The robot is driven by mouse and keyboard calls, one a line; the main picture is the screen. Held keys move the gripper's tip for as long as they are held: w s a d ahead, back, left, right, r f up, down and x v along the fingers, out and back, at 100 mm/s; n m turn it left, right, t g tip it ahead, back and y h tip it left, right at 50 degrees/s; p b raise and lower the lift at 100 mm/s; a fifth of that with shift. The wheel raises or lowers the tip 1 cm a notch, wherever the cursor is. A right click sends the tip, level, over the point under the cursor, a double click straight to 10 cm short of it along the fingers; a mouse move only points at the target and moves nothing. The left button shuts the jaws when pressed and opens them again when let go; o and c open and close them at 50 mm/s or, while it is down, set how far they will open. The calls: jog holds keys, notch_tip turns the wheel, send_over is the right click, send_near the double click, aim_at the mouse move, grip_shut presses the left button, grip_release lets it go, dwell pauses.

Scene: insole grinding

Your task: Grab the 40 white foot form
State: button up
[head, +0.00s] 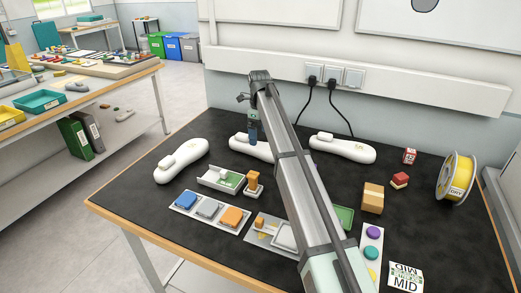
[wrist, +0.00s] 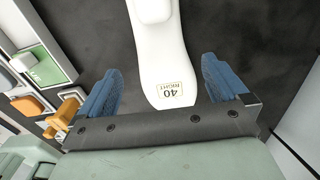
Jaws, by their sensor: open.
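A white foot form (wrist: 165,70) with a label reading "40 RIGHT" lies between my gripper's two blue fingers in the wrist view. My gripper (wrist: 160,72) is open, with a gap on each side of the form. In the head view my gripper (head: 252,132) is at the middle white foot form (head: 240,142), whose right part is hidden behind my arm. Two more white foot forms lie on the dark table, one at the left (head: 181,160) and one at the right (head: 342,148). Their labels cannot be read.
In front lie a grey tray with a green piece (head: 220,179), an orange block (head: 253,181) and a panel with blue, grey and orange pads (head: 209,210). A cardboard box (head: 372,198) and a yellow spool (head: 459,177) stand at the right. The wall is close behind.

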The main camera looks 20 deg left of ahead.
aim_at(260, 145)
jog(key=shift+w+d+f, duration=0.1)
jog(key=shift+d+f, duration=0.05)
jog(key=shift+f, duration=3)
jog(key=shift+c, duration=0.2)
jog(key=c, duration=1.1)
